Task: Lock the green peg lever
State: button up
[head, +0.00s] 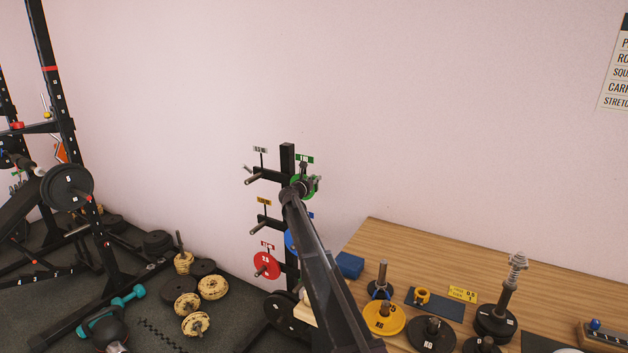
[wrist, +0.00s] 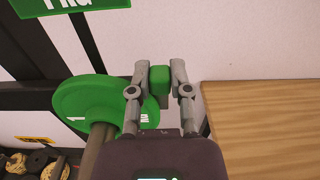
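The green peg lever (wrist: 160,76) shows as a small green block between my fingertips in the wrist view. My gripper (wrist: 160,82) has one finger on each side of it, and the block fills the gap between them. A green plate (wrist: 80,102) is on the peg (wrist: 94,150) just left of the fingers. In the head view, my gripper (head: 306,186) is at the top right of the black rack post (head: 287,152), in front of the green plate (head: 297,181). My arm hides part of the plate and the lever there.
A green label (head: 304,158) is above the plate. Lower pegs carry a red plate (head: 265,265) and a partly hidden blue plate (head: 290,241). A wooden table (head: 400,242) with weights is at the right. Loose weights (head: 213,287) lie on the floor at the left.

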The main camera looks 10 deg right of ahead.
jog(key=o, duration=0.4)
jog(key=shift+a+r, duration=0.1)
jog(key=shift+o, duration=0.2)
jog(key=v, duration=0.8)
dwell(0.3)
